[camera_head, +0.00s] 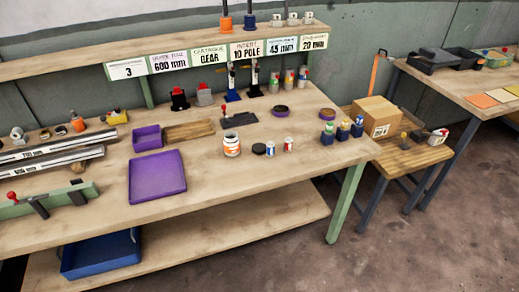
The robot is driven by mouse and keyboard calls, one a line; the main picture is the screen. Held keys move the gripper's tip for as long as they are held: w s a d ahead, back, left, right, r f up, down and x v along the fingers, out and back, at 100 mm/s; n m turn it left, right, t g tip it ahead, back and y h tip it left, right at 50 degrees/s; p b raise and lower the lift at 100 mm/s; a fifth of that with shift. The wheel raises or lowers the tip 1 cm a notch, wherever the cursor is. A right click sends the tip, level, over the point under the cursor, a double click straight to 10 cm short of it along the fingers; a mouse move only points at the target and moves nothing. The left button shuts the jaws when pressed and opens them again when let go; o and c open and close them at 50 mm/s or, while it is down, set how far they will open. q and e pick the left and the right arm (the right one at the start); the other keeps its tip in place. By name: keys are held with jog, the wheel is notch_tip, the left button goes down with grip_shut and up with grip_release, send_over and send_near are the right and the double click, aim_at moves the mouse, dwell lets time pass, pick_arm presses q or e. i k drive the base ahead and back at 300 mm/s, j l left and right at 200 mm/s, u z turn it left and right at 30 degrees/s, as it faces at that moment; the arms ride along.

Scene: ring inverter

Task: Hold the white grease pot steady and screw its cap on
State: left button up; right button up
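The white grease pot (231,149) stands upright on the workbench, near the middle of the view, with an orange mark on its side. Its top looks open, though it is small in the picture. A dark round cap (259,149) lies flat on the bench just right of the pot, apart from it. Neither of my grippers shows in the head view, and nothing holds the pot or the cap.
A purple tray (157,188) and a smaller purple bin (147,138) lie to the left. A dark block (239,120) lies behind the pot. The bench in front of the pot is clear.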

aim_at(231, 147)
jog(key=i+j+z, duration=0.2)
jog(key=i+j, duration=0.15)
jog(key=j, duration=0.25)
jog(key=i+j+z, duration=0.1)
jog(key=j, duration=0.2)
jog(key=i+j+z, duration=0.1)
jog(key=j, duration=0.25)
jog(key=i+j+z, duration=0.1)
jog(key=i+j, duration=0.15)
jog(key=j, duration=0.1)
